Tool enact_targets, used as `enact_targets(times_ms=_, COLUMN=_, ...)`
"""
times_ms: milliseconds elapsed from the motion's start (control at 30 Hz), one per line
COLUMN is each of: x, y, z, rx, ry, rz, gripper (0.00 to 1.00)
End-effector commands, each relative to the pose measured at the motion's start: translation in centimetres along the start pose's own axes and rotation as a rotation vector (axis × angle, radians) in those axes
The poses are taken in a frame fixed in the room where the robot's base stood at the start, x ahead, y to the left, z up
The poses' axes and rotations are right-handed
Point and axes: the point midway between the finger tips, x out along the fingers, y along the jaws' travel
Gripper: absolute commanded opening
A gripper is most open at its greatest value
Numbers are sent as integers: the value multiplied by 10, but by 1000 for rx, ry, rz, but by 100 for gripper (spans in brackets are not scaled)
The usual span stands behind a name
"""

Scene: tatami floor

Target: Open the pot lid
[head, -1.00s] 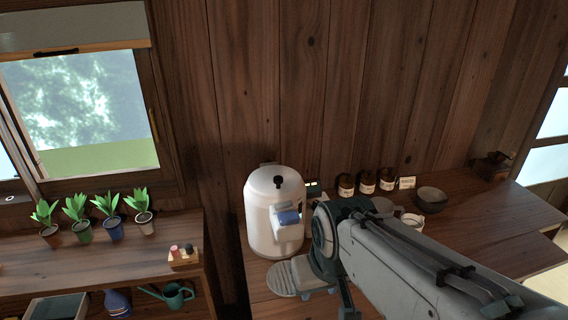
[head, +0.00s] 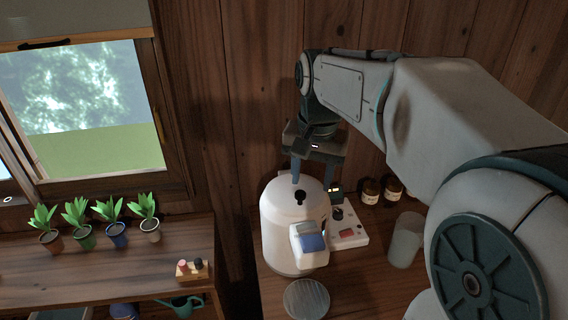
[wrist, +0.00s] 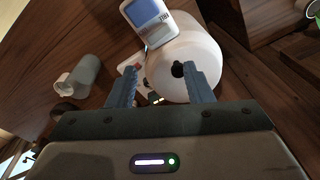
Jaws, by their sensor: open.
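The white pot (head: 283,238) stands upright on the wooden counter. Its domed lid (head: 284,193) looks closed and has a small black knob (head: 299,197) on top. The pot's front spout block carries a blue panel (head: 312,242). My gripper (head: 313,176) is above and just behind the lid, open and empty, fingers pointing down. In the wrist view the pot (wrist: 208,62) lies beyond the fingers, and the black knob (wrist: 177,69) shows between the fingertips, nearer the right one. Whether a finger touches the lid cannot be told.
A white device with buttons (head: 350,232) stands close right of the pot, with dark jars (head: 370,191) behind. A pale cup (head: 405,240) stands farther right. A round ribbed tray (head: 307,299) lies in front. Potted plants (head: 149,228) line the left shelf.

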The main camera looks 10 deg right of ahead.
Motion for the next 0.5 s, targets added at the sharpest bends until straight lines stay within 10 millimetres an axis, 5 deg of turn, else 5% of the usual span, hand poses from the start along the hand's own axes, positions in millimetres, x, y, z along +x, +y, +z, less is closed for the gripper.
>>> enact_targets(times_ms=200, x=-26, y=-27, z=-48, rx=191, ry=-54, rz=38, gripper=46)
enact_targets(times_ms=500, x=-32, y=-38, z=-70, rx=298, ry=-78, rz=63, gripper=46)
